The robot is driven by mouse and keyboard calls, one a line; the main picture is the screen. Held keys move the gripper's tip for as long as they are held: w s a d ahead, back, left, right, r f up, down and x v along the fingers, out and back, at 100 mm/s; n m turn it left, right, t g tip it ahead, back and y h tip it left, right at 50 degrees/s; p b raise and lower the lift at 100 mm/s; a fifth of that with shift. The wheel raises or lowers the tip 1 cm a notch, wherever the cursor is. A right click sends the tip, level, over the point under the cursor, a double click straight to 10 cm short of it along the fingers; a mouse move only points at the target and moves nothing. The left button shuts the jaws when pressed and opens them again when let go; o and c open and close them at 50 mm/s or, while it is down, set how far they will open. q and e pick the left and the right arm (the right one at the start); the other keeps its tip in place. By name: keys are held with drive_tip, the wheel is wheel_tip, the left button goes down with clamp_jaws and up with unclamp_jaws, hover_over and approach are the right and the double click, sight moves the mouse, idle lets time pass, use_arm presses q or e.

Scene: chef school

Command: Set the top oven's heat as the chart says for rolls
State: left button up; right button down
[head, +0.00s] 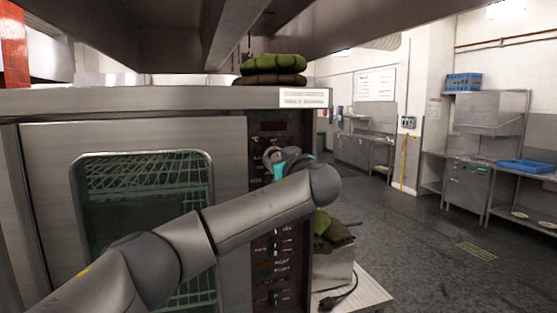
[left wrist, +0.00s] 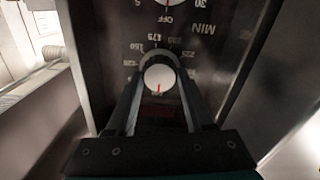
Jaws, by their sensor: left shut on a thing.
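The top oven (head: 120,105) fills the left of the head view, with its glass door shut and a dark control panel (head: 272,127) down its right side. In the left wrist view, a round pale knob (left wrist: 159,78) with a short red mark sits on the panel. The red mark points toward the bottom of that picture. Numbers such as 150 and 175 ring the knob, partly hidden. My left gripper (left wrist: 158,88) is shut on the knob, one finger on each side. In the head view my left gripper (head: 272,158) is at the panel, partly hidden.
A second dial (left wrist: 168,2) marked MIN and OFF is above the knob. A white label (head: 304,97) on the oven top and a sheet (head: 376,84) on the far wall are unreadable. Folded green and brown cloths (head: 272,64) lie on top. Floor to the right is clear.

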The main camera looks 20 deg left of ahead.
use_arm(q)
clamp_jaws()
